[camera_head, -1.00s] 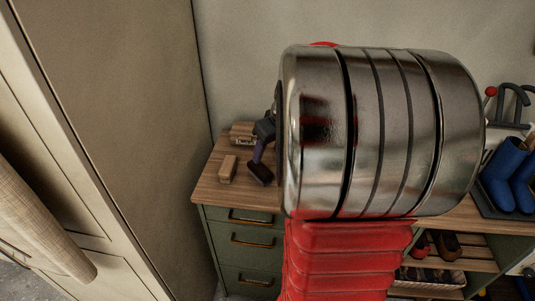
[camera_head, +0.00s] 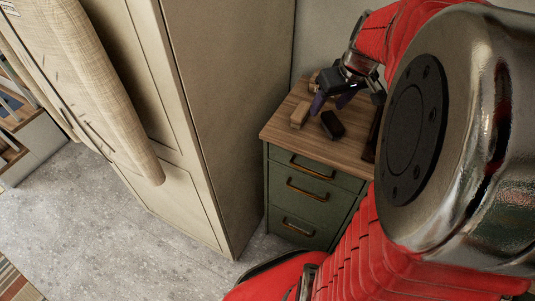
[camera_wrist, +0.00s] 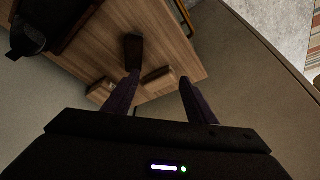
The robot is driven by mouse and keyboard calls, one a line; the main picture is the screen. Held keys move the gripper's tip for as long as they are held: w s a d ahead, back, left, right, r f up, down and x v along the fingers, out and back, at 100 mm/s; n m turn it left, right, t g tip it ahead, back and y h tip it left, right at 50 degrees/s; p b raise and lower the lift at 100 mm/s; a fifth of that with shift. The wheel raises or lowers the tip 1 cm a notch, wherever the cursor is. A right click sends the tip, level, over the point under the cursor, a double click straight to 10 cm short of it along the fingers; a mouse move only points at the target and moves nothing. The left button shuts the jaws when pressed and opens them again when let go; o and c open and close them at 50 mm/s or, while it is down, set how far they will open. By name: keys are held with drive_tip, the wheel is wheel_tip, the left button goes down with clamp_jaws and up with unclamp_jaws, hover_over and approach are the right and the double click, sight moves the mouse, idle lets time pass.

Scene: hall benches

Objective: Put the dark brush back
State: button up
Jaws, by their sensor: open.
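The dark brush (camera_head: 333,124) lies on the wooden top of the green drawer cabinet (camera_head: 352,156), to the right of a light wooden brush (camera_head: 299,115). My gripper (camera_head: 330,101) is open with nothing between its purple fingers, just behind the dark brush in the head view. In the wrist view the dark brush (camera_wrist: 134,50) lies beyond the tip of the left finger, outside the gap of my gripper (camera_wrist: 158,78). The light brush (camera_wrist: 158,75) shows between the fingertips.
Another light wooden piece (camera_wrist: 99,92) lies near the wall, partly hidden in the head view. A dark tray (camera_wrist: 75,22) with a dark object on it is at the wrist view's upper left. A tall beige cabinet (camera_head: 225,90) stands left of the drawers.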

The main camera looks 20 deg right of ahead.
drive_tip(key=s+a+r, duration=0.1)
drive_tip(key=s+a, duration=0.3)
drive_tip(key=a, duration=0.4)
drive_tip(key=s+a+r, duration=0.1)
drive_tip(key=s+a, duration=0.3)
drive_tip(key=a, duration=0.4)
drive_tip(key=s+a+r+n+t, duration=0.1)
drive_tip(key=s+a, duration=0.3)
drive_tip(key=a, duration=0.4)
drive_tip(key=shift+a+r+y, duration=0.2)
drive_tip(key=shift+y, duration=0.1)
